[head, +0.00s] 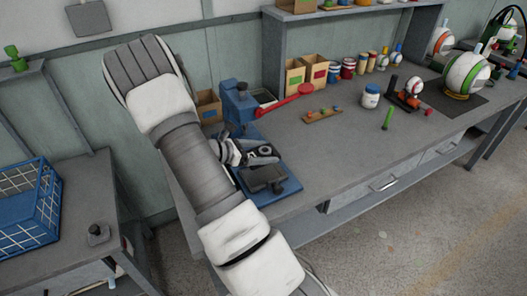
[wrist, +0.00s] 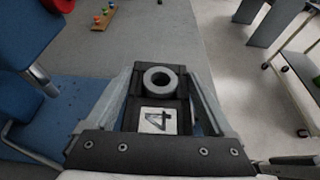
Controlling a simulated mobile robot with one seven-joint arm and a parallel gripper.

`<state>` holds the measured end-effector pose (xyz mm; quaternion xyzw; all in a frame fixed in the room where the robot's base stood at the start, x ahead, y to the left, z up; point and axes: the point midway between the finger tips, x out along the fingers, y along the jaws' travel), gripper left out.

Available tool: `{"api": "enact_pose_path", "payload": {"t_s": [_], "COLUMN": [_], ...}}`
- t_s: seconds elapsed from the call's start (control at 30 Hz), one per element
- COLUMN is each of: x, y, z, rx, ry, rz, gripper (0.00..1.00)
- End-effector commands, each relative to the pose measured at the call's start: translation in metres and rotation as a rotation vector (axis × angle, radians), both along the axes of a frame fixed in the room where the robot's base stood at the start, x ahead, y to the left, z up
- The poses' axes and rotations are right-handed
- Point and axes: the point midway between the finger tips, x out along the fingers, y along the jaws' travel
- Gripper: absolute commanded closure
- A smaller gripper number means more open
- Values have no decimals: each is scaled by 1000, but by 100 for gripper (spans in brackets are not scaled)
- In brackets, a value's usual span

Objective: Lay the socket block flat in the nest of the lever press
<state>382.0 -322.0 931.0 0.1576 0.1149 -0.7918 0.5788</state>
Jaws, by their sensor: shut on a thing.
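The socket block (wrist: 183,103) is dark, with a grey ring on top and a white plate marked 4. In the wrist view my gripper (wrist: 160,88) is shut on it, one finger at each side. In the head view my gripper (head: 250,151) is beside the blue lever press (head: 239,101), above its blue base plate (head: 284,189). The press has a red-knobbed lever. A dark flat piece (head: 262,178) shows over the front of the plate; I cannot tell whether it is the nest. The block's underside is hidden, so I cannot tell whether it touches anything.
A rack with colored pegs (head: 323,115), a blue-lidded jar (head: 370,97) and a green peg (head: 387,119) stand right of the press. Cardboard boxes (head: 294,77) are behind. A blue crate (head: 28,207) and a dark knobbed piece (head: 97,233) are on the left bench. The bench's front right is clear.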

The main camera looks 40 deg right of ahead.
Motion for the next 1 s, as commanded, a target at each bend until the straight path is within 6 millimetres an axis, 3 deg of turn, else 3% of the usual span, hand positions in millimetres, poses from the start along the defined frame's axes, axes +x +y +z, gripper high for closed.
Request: {"api": "enact_pose_path", "payload": {"t_s": [0.6,1.0], "x": [0,0], "y": [0,0], "z": [-53,-56], "rx": [0,0], "ry": [1,0], "rz": [1,1], "gripper": [72,72]}}
